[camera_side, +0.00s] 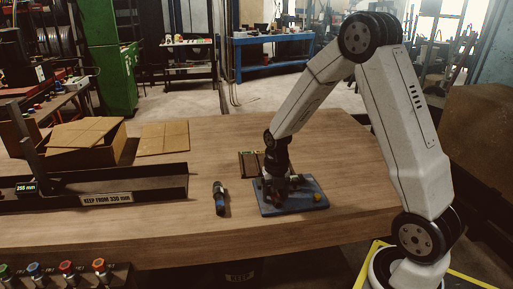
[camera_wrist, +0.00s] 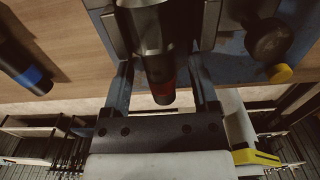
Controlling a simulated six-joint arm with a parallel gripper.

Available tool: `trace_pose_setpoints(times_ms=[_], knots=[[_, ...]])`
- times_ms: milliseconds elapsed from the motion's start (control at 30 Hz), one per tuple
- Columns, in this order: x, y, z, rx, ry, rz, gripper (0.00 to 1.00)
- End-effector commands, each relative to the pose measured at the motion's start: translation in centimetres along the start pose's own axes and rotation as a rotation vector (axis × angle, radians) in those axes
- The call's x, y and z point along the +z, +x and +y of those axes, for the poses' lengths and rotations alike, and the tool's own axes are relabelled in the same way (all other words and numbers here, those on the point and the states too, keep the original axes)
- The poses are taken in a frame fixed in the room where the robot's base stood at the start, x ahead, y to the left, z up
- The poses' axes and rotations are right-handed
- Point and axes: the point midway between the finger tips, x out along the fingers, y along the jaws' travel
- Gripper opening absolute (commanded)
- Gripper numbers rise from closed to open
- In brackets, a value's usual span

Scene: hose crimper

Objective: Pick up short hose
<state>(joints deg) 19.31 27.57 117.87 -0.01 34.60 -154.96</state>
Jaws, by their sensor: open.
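My gripper (camera_side: 273,178) is low over a blue mat or tray (camera_side: 313,200) on the wooden table. In the wrist view my gripper (camera_wrist: 162,40) is open. A dark hose piece with a silvery sleeve and a red band (camera_wrist: 160,75) lies between its fingers, with a visible gap on each side. A second dark hose piece with a blue band (camera_side: 220,198) stands or lies on bare table left of the mat. It also shows at the left of the wrist view (camera_wrist: 24,68). I cannot tell which piece is the short one.
A dark part with a yellow end (camera_wrist: 270,45) sits on the mat, close to the right finger. A dark slotted holder (camera_side: 249,163) stands behind the mat. A long measuring trough (camera_side: 120,185) with a "KEEP FROM 330 mm" label and cardboard boxes (camera_side: 85,137) occupy the left.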

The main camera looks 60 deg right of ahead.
Motion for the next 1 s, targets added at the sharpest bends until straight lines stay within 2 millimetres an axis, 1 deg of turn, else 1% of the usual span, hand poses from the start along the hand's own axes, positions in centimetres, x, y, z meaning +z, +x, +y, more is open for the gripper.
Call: trace_pose_setpoints(times_ms=[467,500,567,600,667,700,733,1000], knots=[[0.01,0.06,0.00,0.000,0.000,-0.001,0.76],[0.01,0.05,0.00,0.000,0.000,-0.001,0.73],[0.01,0.05,0.00,0.000,0.000,-0.001,0.54],[0.01,0.05,0.00,0.000,0.000,-0.001,0.42],[0.02,0.05,0.00,0.000,0.000,-0.001,0.22],[0.01,0.05,0.00,0.000,0.000,-0.001,0.10],[0.01,0.05,0.00,0.000,0.000,-0.001,0.00],[0.05,0.01,0.02,0.001,0.000,-0.002,0.00]])
